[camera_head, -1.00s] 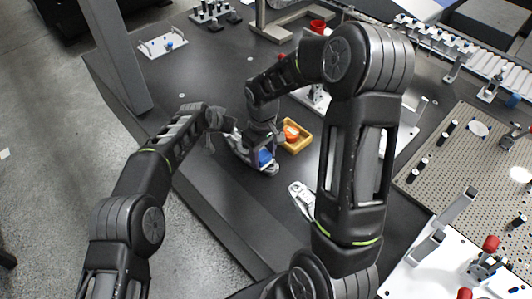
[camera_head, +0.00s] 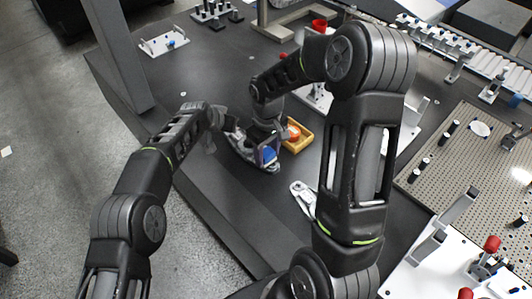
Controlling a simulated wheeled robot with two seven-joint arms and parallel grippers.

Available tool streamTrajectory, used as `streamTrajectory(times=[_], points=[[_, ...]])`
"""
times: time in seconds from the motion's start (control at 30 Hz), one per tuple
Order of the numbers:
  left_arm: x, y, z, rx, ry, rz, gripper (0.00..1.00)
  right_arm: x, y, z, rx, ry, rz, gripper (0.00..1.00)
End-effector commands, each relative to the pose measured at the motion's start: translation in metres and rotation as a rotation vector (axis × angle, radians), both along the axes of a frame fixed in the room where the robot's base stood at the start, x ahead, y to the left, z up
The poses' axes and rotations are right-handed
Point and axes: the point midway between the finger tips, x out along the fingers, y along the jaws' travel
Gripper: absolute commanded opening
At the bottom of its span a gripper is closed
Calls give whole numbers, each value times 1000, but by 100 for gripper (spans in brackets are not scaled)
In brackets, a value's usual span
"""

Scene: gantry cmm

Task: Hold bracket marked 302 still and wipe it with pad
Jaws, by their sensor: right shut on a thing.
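A grey metal bracket (camera_head: 239,150) lies on the dark table near its left edge, partly hidden by my grippers. Any number on it is too small to read. My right gripper (camera_head: 267,151) points down over the bracket's right end, shut on a blue pad (camera_head: 269,155). The pad is at the bracket; whether it touches cannot be told. My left gripper (camera_head: 231,133) is at the bracket's far left end, small and partly hidden, so its fingers cannot be made out. A second light grey bracket (camera_head: 302,196) lies apart, to the lower right.
A yellow tray (camera_head: 302,143) with an orange thing in it stands just right of my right gripper. A white fixture plate (camera_head: 163,44) is at the back left. A perforated plate (camera_head: 462,160) with posts is at the right. Table between the post and bracket is clear.

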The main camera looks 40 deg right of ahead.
Motion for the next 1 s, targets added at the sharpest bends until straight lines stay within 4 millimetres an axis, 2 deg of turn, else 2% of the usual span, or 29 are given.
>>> streamTrajectory(times=[0.03, 0.3, 0.43, 0.67, 1.0], points=[[-2, 3, -7, 11, 8, -1, 0, -1, -2, -2, 0, 3, -1, 14], [-2, 3, -7, 11, 8, -1, 0, 1, -18, -1, -1, 3, -1, 14], [-2, 3, -7, 10, 7, -1, 0, 1, -19, -1, 0, 2, -1, 14], [-2, 2, -7, 10, 7, -1, 0, 2, -18, 0, 0, 1, 1, 14], [-2, 2, -7, 10, 7, -1, 0, 1, 0, -1, 0, 1, 1, 14]])
